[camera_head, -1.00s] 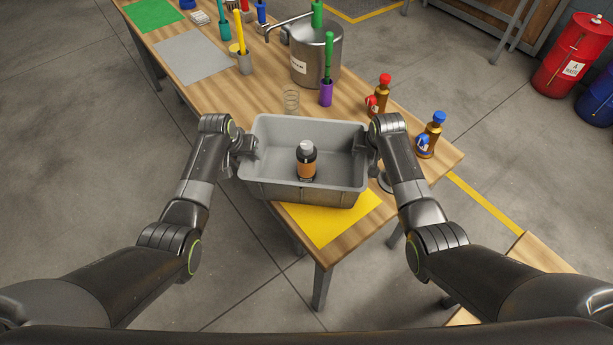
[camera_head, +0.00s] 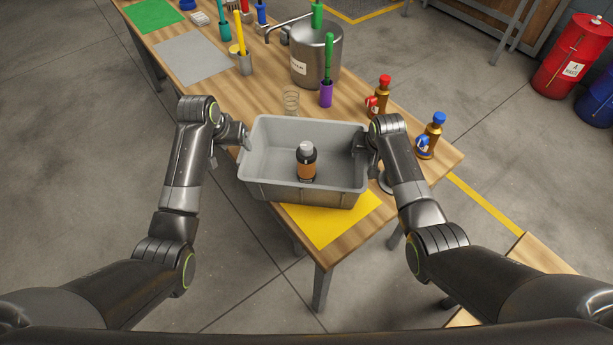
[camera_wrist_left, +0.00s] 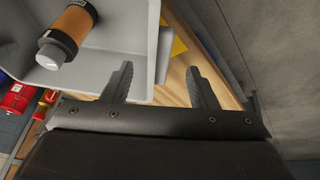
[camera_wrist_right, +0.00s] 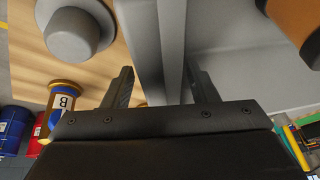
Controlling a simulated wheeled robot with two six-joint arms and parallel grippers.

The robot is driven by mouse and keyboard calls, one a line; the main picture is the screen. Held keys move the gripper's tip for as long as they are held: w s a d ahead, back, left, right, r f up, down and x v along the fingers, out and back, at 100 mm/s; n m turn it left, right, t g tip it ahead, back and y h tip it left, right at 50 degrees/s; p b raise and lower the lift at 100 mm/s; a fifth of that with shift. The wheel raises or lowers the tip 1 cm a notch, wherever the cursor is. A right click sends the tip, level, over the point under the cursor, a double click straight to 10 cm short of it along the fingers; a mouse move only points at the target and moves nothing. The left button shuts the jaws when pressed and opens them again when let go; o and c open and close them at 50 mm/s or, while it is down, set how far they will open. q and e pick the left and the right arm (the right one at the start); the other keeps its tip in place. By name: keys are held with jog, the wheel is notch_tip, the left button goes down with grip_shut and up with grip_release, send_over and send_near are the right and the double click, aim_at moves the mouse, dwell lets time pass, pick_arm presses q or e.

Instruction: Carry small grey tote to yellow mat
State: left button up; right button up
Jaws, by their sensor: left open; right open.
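The small grey tote (camera_head: 270,185) is upright over the far part of the yellow mat (camera_head: 345,222), whose near part shows. I cannot tell how much of its base rests on the mat. A dark bottle with an orange label (camera_head: 307,165) stands inside it, also in the left wrist view (camera_wrist_left: 68,30). My left gripper (camera_head: 240,138) is open and empty just beside the tote's left wall. My right gripper (camera_head: 364,148) is open at the right wall. In the right wrist view its fingers (camera_wrist_right: 162,85) are either side of that wall (camera_wrist_right: 160,40).
Bottles with red (camera_head: 384,82) and blue (camera_head: 437,120) tops stand right of the tote. A round grey thing (camera_wrist_right: 75,32) is beside its right wall. A metal pot (camera_head: 318,60), a purple holder (camera_head: 326,95) and a wire coil (camera_head: 291,99) stand behind it.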

jog(key=shift+r, duration=0.15)
pick_arm(q)
jog(key=v, duration=0.3)
pick_arm(e)
jog(key=v, duration=1.1)
jog(key=shift+s+r, duration=0.2)
jog(key=shift+r, duration=0.1)
